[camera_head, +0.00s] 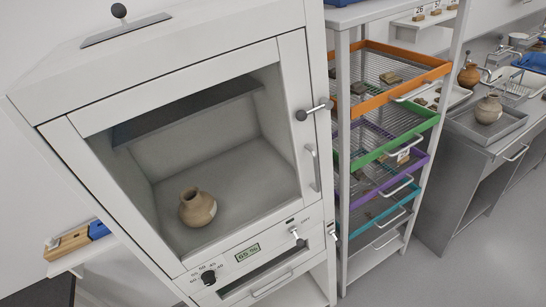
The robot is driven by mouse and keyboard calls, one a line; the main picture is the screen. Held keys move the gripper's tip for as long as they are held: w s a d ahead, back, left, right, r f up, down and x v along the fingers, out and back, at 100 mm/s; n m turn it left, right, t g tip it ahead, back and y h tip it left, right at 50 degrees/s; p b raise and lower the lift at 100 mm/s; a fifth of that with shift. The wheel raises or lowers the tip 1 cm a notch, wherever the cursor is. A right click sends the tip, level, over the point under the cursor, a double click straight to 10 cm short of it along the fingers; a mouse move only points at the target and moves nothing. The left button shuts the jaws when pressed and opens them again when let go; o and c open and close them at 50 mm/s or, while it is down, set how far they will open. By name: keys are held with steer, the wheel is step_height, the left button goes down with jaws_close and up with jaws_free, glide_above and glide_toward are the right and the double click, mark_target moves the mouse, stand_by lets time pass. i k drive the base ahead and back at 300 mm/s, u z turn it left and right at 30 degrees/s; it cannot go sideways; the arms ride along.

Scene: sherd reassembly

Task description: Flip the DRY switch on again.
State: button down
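A white drying cabinet (60,150) fills the left and middle of the view, with a glazed front that looks shut. A small light-coloured toggle switch (297,237) sits on its lower front panel, below a small dark label too small to read. I cannot tell if it is the DRY switch or whether it is on. A greenish display (247,252) to its left shows digits that look like 65 06. A black round knob (208,277) with numbers around it is further left. A brown clay pot (197,208) stands upright inside the cabinet. My gripper is not in view.
A black-knobbed latch (315,110) and a handle (313,167) project from the cabinet's right side. A drawer handle (272,287) is below the panel. A rack with an orange-edged tray (428,72) stands close on the right. Grey floor (500,235) is clear at lower right.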

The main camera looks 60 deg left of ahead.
mark_target(299, 242)
steer(key=k, duration=1.95)
steer(key=u, duration=0.65)
steer(key=i, duration=1)
steer(key=z, duration=0.05)
